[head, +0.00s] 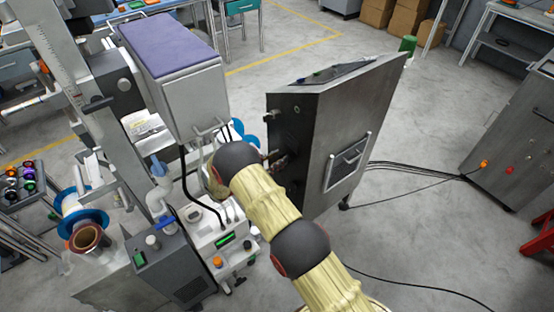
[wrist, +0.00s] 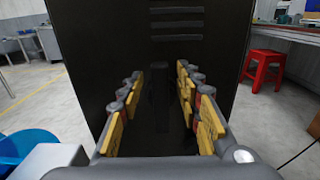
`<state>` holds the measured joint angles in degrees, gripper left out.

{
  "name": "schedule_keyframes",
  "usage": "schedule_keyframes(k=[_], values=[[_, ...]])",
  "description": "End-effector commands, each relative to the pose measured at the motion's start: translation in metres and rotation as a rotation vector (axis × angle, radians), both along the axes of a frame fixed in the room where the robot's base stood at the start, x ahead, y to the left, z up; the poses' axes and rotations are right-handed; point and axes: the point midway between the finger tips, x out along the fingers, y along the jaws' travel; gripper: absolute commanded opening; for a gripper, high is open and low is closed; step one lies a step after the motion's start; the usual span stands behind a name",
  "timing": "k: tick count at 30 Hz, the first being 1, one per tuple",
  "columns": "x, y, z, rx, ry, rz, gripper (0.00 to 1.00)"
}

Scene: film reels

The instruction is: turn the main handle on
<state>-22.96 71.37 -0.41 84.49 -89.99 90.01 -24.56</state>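A dark metal cabinet (head: 310,140) stands upright at the centre of the head view, with my arm reaching to its left side. The cabinet's dark face (wrist: 110,45) fills the middle of the wrist view. A dark upright shape (wrist: 160,88), perhaps the main handle, shows faintly between the fingers; black on black makes its outline and setting hard to tell. My gripper (wrist: 160,76) is open, its yellow-padded fingers spread either side of that shape, with no visible grip on it. In the head view my gripper is mostly hidden behind my wrist.
A machine with white and grey housings (head: 215,235) stands close to the left of my arm. A blue round part (wrist: 30,147) is low left in the wrist view. A red stool (wrist: 264,70) stands at right. Cables cross the floor; floor right of the cabinet is mostly clear.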

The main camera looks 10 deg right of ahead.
Motion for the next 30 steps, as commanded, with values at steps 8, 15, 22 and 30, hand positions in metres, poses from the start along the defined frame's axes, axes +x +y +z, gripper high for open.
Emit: schedule_keyframes(k=[8, 15, 22, 30], values=[[0.0, 0.0003, -0.0001, 0.0, 0.0, 0.0, 0.18], [0.0008, 0.0009, 0.0002, 0.001, -0.002, 0.002, 0.04], [0.0017, 0.0016, 0.0006, 0.002, -0.002, 0.004, 0.0], [0.0035, 0.0027, 0.0012, -0.008, 0.022, 0.006, 0.0]])
